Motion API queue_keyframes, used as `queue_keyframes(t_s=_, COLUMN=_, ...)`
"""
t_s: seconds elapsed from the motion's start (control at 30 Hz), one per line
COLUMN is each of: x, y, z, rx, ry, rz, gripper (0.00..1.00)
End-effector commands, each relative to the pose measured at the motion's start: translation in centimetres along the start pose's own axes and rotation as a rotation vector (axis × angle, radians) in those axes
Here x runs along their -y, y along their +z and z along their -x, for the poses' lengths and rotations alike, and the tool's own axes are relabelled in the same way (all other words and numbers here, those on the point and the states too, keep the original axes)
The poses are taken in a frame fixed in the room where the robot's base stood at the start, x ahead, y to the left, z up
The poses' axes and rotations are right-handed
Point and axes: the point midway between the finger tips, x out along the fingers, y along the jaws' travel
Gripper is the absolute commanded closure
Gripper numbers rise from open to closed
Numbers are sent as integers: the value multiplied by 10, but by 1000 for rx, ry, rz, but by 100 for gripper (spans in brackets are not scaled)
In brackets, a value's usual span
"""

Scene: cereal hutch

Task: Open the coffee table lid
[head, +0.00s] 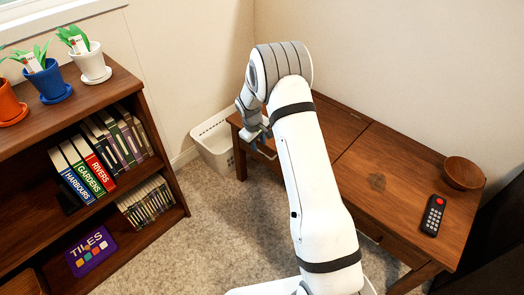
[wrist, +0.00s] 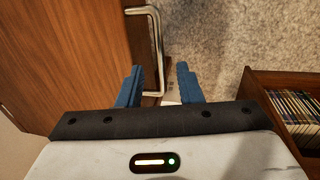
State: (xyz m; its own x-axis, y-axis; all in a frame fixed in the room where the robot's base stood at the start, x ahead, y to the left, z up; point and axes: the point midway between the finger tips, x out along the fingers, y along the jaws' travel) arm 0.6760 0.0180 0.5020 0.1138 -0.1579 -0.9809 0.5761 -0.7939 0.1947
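The wooden coffee table (head: 410,165) stands against the wall in the head view. A seam crosses its top; the lid (head: 335,122) left of the seam looks flat and closed, partly hidden by my arm. In the wrist view the table's wood (wrist: 75,60) fills the left side, with a metal bar handle (wrist: 160,45) along its edge. My gripper (wrist: 159,67) is open, its blue fingers apart, with the handle's long bar between them. I cannot tell whether either finger touches it. In the head view my gripper (head: 257,132) is at the table's left front edge.
A bowl (head: 463,173) and a remote (head: 433,215) rest on the table's right part. A white basket (head: 213,140) stands on the floor left of the table. A bookshelf (head: 100,85) with plants and books fills the left. Carpet (head: 225,225) between is clear.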

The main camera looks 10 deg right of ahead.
Motion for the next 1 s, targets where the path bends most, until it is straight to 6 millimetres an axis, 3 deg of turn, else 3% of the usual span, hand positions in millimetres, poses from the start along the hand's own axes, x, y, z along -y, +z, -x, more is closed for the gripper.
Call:
queue_keyframes(t_s=0.03, x=1, y=0, z=-11, rx=1, ry=-1, rz=0, gripper=68)
queue_keyframes(t_s=0.2, x=0, y=0, z=-30, rx=0, ry=0, rz=0, gripper=68)
queue_keyframes(t_s=0.57, x=0, y=0, z=-36, rx=0, ry=0, rz=0, gripper=68)
queue_keyframes(t_s=1.0, x=0, y=0, z=-36, rx=-1, ry=1, rz=0, gripper=100)
